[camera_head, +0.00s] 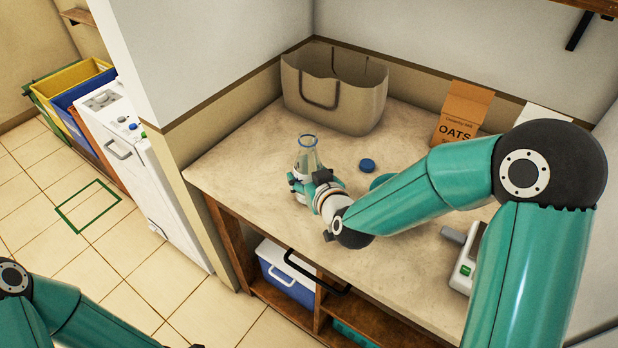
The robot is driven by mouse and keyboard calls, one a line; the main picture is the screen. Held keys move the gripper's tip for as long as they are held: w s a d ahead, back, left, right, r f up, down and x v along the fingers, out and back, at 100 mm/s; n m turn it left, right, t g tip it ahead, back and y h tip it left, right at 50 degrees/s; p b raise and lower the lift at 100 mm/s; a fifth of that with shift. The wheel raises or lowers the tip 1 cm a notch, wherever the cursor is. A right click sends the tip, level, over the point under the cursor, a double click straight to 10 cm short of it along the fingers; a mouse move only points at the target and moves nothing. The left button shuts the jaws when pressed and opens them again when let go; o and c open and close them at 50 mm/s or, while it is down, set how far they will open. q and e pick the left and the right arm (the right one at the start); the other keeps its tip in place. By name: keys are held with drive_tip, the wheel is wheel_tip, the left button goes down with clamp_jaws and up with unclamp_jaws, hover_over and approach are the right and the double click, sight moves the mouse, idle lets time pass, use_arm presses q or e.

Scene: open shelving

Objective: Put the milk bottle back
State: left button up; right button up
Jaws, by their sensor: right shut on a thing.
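A clear glass bottle with a blue rim (307,151), which looks like the milk bottle, stands about upright over the left part of the counter (240,165). My right gripper (305,183) is shut around its lower part, which the fingers hide. I cannot tell whether its base touches the counter. A round blue cap (367,165) lies on the counter to the right of the bottle. My left arm comes in at the bottom left corner, and its gripper is out of the picture.
A beige bag (350,100) stands at the back of the counter, with an orange oats box (463,112) to its right. Below are wooden shelves with a blue and white cooler (287,280). A white machine (140,165) and bins (75,85) stand at left. The left floor is clear.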

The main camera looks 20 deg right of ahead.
drive_tip(key=shift+f, duration=0.25)
drive_tip(key=shift+f, duration=0.15)
drive_tip(key=o, duration=1.5)
